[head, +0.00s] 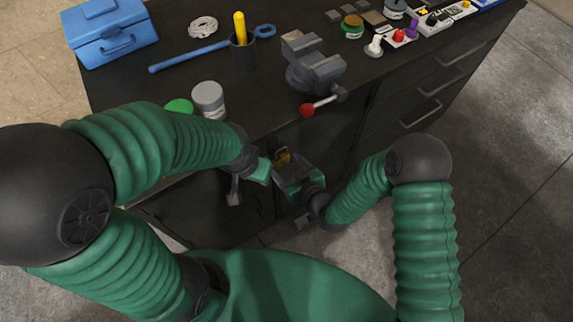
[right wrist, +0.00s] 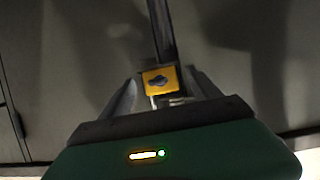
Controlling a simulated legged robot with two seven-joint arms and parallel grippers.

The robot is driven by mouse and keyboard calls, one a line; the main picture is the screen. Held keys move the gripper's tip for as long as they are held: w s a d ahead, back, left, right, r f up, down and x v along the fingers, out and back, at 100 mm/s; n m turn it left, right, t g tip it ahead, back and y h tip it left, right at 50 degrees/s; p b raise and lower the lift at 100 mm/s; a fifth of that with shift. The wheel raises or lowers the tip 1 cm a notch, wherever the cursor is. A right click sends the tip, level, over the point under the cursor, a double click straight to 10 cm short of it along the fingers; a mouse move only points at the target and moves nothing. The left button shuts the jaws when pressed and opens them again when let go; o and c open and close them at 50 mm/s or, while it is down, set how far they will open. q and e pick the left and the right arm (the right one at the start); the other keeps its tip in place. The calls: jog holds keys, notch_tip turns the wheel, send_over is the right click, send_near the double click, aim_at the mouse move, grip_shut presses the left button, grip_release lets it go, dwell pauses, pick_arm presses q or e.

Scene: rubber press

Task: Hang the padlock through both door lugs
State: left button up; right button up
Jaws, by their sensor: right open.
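The yellow padlock (right wrist: 160,79) sits between the two fingers of my right gripper (right wrist: 163,92) in the right wrist view. The fingers stand apart, one on each side of it. A dark keyhole shows on its face, with a pale metal part just below. In the head view the padlock (head: 283,158) is a small yellow patch at the cabinet front, beyond my right gripper (head: 288,170). My left gripper (head: 247,184) is beside it to the left, before the cabinet; its jaw opening is unclear. The lugs and the shackle's path through them cannot be made out.
The dark bench top (head: 270,82) overhangs the cabinet. A vise (head: 312,68) with a red-ended handle stands above the hands, and a grey jar (head: 208,98) is near the front edge. Drawers with handles (head: 421,113) are at right. The floor at right is clear.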

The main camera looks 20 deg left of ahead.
jog(key=p+v, duration=0.5)
jog(key=v, duration=1.2)
jog(key=w+d+r+m+g+h+p, duration=0.1)
jog(key=w+d+r+m+h, duration=0.2)
jog(key=d, duration=0.5)
jog(key=w+d+r+m+g+h, duration=0.1)
jog(key=w+d+h, duration=0.35)
jog(key=d, duration=0.35)
jog(key=s+d+r+m+g+h, duration=0.2)
jog(key=s+d+r+m+g, duration=0.2)
jog(key=s+d+r+m, duration=0.2)
notch_tip(320, 180, up, 2)
jog(key=s+d, duration=0.1)
jog(key=s, duration=0.1)
jog(key=shift+s+h+p, duration=0.3)
jog(key=shift+h+p, duration=0.05)
jog(key=shift+p, duration=0.05)
